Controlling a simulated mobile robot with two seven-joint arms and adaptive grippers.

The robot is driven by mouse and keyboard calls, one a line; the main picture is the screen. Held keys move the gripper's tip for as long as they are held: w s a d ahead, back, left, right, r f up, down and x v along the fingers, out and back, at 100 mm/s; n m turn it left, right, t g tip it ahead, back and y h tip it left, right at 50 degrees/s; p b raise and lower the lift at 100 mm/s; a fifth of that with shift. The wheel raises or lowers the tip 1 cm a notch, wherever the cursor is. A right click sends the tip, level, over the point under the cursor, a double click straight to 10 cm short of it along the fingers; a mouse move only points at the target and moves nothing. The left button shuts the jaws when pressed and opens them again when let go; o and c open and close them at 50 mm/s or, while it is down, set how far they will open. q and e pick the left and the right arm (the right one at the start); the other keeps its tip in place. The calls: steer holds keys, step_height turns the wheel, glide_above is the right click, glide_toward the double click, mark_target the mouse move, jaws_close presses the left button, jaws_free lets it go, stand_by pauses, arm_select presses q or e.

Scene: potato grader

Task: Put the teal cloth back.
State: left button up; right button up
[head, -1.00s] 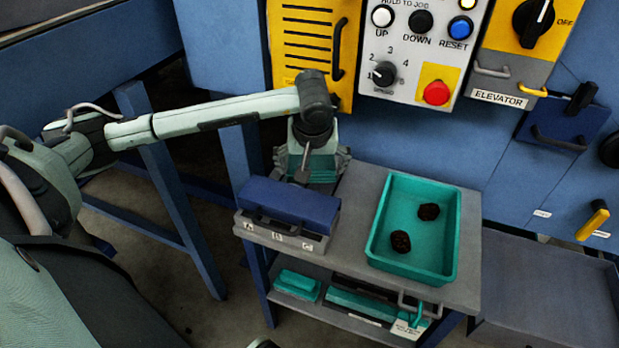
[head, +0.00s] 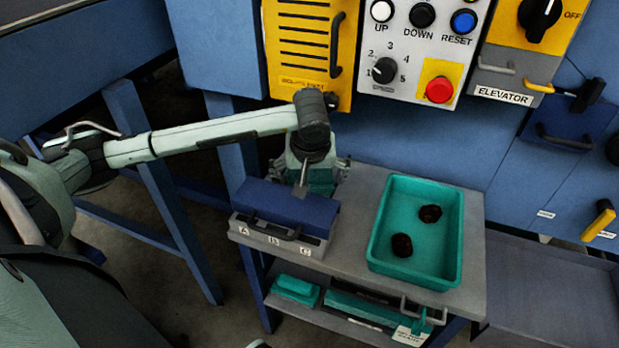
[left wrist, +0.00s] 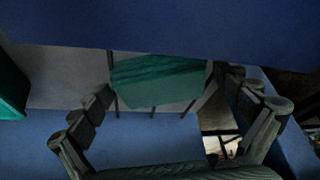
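The teal cloth (left wrist: 160,82) is a folded, block-like piece in the left wrist view, centred between the fingertips of my left gripper (left wrist: 165,85). The fingers stand wide apart and their tips meet its two sides. In the head view my left gripper (head: 316,172) is at the back left of the grey cart (head: 350,205), just behind the blue-topped box (head: 290,207). The teal cloth shows there only in part under the wrist. Several thin dark bars show by the cloth in the left wrist view. My right gripper is not in view.
A teal tray (head: 376,245) with two dark lumps stands on the cart's right side. The box front bears labels A, B and C. The lower shelf holds a teal block (head: 296,288) and other items. The blue machine with its control panel (head: 415,50) rises behind.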

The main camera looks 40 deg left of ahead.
arm_select(q)
steer(key=shift+r, duration=0.25)
steer(key=v, duration=1.1)
steer(key=shift+r, duration=0.35)
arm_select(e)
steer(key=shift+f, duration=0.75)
arm_select(q)
steer(key=shift+s, duration=0.1)
